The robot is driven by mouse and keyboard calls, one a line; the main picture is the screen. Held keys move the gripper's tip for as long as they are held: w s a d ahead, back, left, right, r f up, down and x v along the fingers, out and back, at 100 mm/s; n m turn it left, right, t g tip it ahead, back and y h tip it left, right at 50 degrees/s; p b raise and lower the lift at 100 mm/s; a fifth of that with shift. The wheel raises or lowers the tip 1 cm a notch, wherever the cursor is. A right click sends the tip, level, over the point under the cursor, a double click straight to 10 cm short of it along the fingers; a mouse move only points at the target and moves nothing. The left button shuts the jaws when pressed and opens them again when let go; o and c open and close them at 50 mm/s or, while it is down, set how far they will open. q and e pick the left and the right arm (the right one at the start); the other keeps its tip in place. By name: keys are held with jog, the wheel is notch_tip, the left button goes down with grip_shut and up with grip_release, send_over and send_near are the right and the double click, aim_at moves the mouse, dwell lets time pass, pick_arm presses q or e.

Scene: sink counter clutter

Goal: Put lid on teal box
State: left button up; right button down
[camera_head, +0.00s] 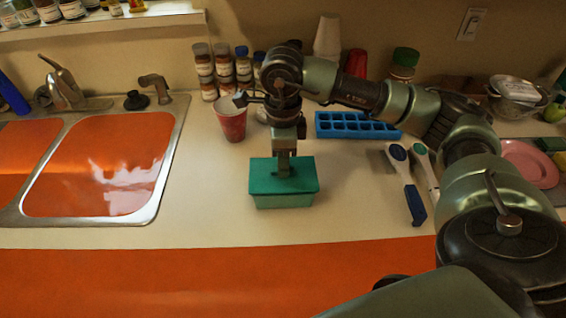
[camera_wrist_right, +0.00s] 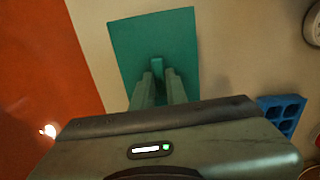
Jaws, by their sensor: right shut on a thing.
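The teal lid (camera_head: 300,183) lies flat over the green-teal box (camera_head: 285,201) on the counter, left of the blue tray. The lid looks level and seems to rest on the box's rim, though a small gap cannot be ruled out. My right gripper (camera_head: 284,172) points straight down at the lid's middle and is shut on its small handle. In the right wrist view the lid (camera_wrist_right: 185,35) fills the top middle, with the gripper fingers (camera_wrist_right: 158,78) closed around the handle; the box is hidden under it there. My left gripper is not in view.
A red cup (camera_head: 232,122) and spice jars (camera_head: 223,75) stand behind left. The sink (camera_head: 100,165) is at left. Counter between sink and box is clear.

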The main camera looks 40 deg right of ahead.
jog(key=shift+f+b, duration=0.5)
dwell(0.7)
jog(key=c, duration=1.3)
grip_release()
jog(key=shift+c, duration=0.2)
jog(key=shift+r, duration=0.15)
jog(key=shift+r+p, duration=2.45)
jog(key=shift+r, duration=1.5)
